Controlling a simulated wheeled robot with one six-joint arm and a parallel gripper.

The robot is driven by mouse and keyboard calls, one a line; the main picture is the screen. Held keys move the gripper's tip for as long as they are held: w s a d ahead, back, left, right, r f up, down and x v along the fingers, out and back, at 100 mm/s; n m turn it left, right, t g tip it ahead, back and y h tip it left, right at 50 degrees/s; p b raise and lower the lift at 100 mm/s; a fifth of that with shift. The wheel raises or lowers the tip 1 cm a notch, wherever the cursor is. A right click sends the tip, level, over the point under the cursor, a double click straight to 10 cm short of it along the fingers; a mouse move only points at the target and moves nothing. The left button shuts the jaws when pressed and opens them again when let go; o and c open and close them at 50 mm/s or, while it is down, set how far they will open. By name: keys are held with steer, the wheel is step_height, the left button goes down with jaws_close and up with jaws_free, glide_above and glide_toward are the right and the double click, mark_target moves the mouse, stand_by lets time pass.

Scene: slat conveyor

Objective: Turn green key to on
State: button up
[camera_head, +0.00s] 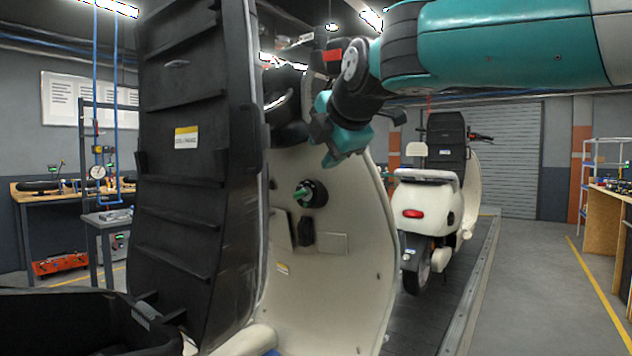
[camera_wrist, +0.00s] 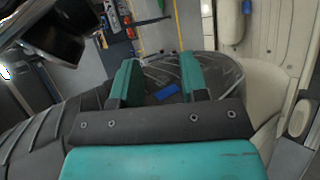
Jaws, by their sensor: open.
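The green key (camera_head: 302,193) sits in a round black lock (camera_head: 317,193) on the cream inner panel (camera_head: 330,268) of the near scooter. Its handle sticks out to the left. My gripper (camera_head: 335,146) is above and slightly right of the key, apart from it, close to the upper part of the panel. In the wrist view my gripper (camera_wrist: 158,82) has its two teal fingers spread with nothing between them. I cannot make out the key in the wrist view.
The black ribbed seat (camera_head: 190,150) stands upright left of the key. A black hook (camera_head: 306,232) is just below the lock. A second scooter (camera_head: 432,205) stands farther along the conveyor (camera_head: 442,300). A workbench (camera_head: 62,194) is at the left. The floor at right is clear.

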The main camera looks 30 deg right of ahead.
mark_target(300, 192)
steer(key=p+x, duration=0.1)
steer(key=x, duration=1.5)
steer(key=shift+w+d+f, duration=0.1)
steer(key=shift+w+f, duration=0.15)
steer(key=shift+w, duration=0.05)
jaws_close()
